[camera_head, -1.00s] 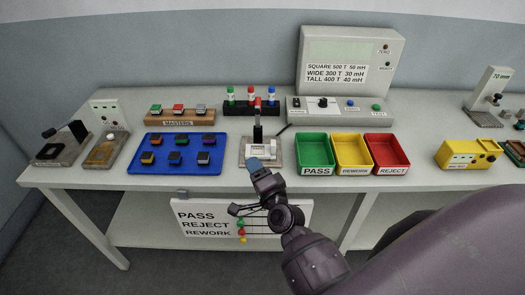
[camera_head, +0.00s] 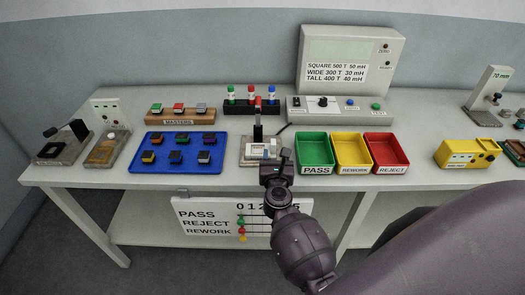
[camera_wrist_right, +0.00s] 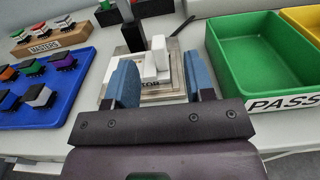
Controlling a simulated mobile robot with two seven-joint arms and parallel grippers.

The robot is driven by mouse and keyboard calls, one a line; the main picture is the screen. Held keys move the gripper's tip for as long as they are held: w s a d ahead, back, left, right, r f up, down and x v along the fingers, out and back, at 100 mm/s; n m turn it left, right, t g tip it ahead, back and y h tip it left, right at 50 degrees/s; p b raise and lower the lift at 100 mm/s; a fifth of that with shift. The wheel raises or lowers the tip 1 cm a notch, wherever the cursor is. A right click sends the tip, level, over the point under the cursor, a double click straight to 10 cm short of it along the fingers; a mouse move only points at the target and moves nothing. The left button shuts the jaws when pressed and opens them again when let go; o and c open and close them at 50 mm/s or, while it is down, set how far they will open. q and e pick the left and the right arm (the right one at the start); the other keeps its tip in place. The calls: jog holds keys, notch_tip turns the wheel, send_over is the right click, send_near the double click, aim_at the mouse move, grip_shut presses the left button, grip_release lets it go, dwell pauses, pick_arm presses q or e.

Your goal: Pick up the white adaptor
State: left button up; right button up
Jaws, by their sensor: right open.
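The white adaptor (camera_head: 257,148) sits on a small fixture plate (camera_head: 246,162) at the middle of the bench. In the right wrist view the adaptor (camera_wrist_right: 159,52) has an upright white block, and a label ending in "TOR" shows low between my fingers. My right gripper (camera_head: 271,157) is at the front right of the fixture in the head view. In the wrist view its blue-padded fingers (camera_wrist_right: 161,68) are open, one on each side of the adaptor, with gaps visible. Whether the fingertips reach down beside it I cannot tell. My left gripper is not in view.
A blue tray (camera_head: 135,168) with several small parts lies left of the fixture. A green PASS bin (camera_head: 316,171) stands close on the right, beside yellow and red bins. A dark upright post (camera_head: 258,128) rises at the fixture's back.

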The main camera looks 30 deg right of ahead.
aim_at(273, 146)
jog(key=shift+x, duration=1.2)
jog(key=w, duration=0.1)
jog(key=w+d, duration=0.1)
jog(key=w+d+f, duration=0.1)
jog(key=w, duration=0.1)
jog(key=shift+f, duration=0.1)
jog(key=shift+w+d, duration=0.15)
jog(key=shift+w, duration=0.2)
grip_shut()
